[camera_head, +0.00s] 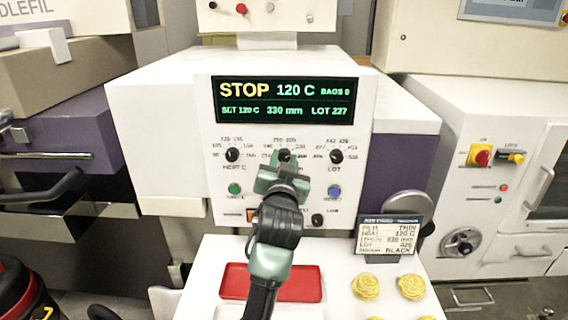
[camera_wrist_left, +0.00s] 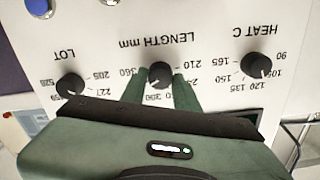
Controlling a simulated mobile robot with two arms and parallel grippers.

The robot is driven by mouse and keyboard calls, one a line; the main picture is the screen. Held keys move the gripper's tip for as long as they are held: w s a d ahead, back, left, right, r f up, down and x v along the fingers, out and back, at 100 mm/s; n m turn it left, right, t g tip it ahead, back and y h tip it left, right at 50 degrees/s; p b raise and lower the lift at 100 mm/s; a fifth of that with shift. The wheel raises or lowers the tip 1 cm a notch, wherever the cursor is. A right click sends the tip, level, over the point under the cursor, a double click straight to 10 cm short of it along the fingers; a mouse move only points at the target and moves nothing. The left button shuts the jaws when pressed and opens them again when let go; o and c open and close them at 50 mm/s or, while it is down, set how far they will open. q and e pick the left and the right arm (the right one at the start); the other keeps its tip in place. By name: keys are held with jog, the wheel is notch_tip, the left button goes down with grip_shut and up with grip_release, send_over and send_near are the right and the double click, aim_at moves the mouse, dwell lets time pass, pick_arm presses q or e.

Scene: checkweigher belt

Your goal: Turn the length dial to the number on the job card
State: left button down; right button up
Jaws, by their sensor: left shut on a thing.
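The length dial (camera_head: 284,155) is the middle black knob in the upper row of the white machine panel. In the left wrist view the panel is upside down and the length dial (camera_wrist_left: 160,74) sits between my green fingers. My left gripper (camera_head: 282,168) is shut on the length dial, partly hiding its scale and pointer. The display (camera_head: 284,100) reads STOP, 120 C, 330 mm, LOT 227. The job card (camera_head: 388,236) stands at the right; its small print appears to give heat 120 C, length 330 mm and lot 426. My right gripper is not in view.
The heat dial (camera_head: 232,155) and lot dial (camera_head: 336,157) flank the length dial closely. Below are a green button (camera_head: 235,188) and a blue button (camera_head: 334,190). A red tray (camera_head: 300,288) and yellow coiled items (camera_head: 366,286) lie on the white surface below.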

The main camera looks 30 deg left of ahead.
pick_arm(q)
jog(key=shift+n, duration=0.3)
jog(key=c, duration=1.1)
grip_release()
jog(key=shift+o, duration=0.2)
